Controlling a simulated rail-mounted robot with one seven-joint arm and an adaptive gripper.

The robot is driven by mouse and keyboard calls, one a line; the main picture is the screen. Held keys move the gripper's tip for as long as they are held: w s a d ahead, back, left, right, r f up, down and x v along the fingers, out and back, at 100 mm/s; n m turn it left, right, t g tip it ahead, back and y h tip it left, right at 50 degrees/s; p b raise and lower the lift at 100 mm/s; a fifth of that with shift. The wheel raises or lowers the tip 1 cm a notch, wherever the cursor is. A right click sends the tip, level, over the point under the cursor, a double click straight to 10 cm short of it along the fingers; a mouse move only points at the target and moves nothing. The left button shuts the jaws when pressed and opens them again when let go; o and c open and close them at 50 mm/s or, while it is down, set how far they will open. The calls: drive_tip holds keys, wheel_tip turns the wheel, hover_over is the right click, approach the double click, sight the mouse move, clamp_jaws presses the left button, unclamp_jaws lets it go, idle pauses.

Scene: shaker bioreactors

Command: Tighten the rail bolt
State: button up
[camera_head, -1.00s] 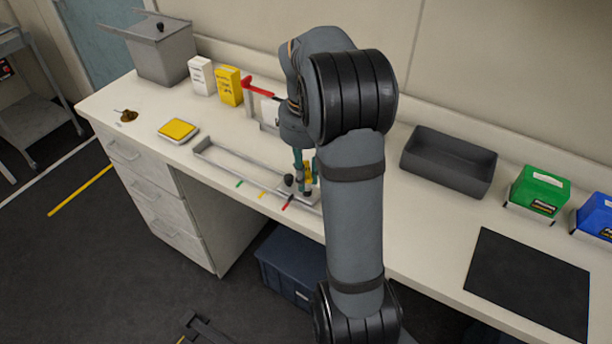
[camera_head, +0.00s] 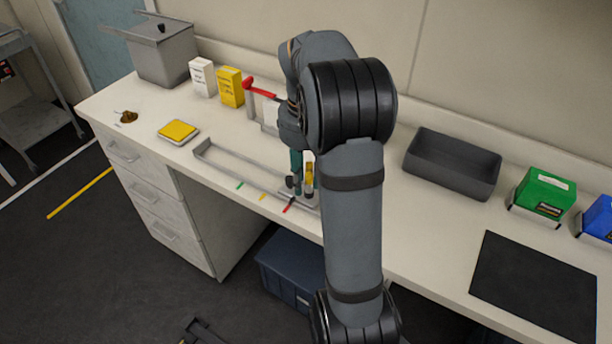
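A grey rail frame (camera_head: 232,171) lies on the bench, with green, yellow and red marks along its front. Its right end carries a small plate with a black knob (camera_head: 290,182). My gripper (camera_head: 303,180) points down over this right end, beside the knob. One teal finger shows clearly, with a yellow part (camera_head: 309,174) next to it and dark tips low near the plate. I cannot tell whether the gripper is shut on the yellow part. The rail bolt cannot be made out at this size; my wrist and forearm hide the area to the right.
A red-handled lever (camera_head: 260,90) on a stand rises behind the rail. A yellow pad (camera_head: 178,131) lies to its left. A dark grey tray (camera_head: 451,166), a green box (camera_head: 542,197) and a black mat (camera_head: 535,283) are right of my arm.

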drive_tip(key=o, duration=0.3)
drive_tip(key=shift+d+r, duration=0.1)
drive_tip(key=shift+r, duration=0.05)
drive_tip(key=shift+w+r, duration=0.1)
wheel_tip(320, 180, up, 12)
drive_tip(key=shift+f, duration=0.1)
idle(0.3)
drive_tip(key=shift+f, duration=0.1)
wheel_tip(320, 180, down, 11)
drive_tip(key=shift+f+p, duration=0.3)
drive_tip(key=shift+p, duration=0.05)
drive_tip(key=shift+n+p, duration=0.3)
drive_tip(key=shift+n, duration=0.3)
drive_tip(key=shift+d+n, duration=0.1)
drive_tip(key=shift+n, duration=0.4)
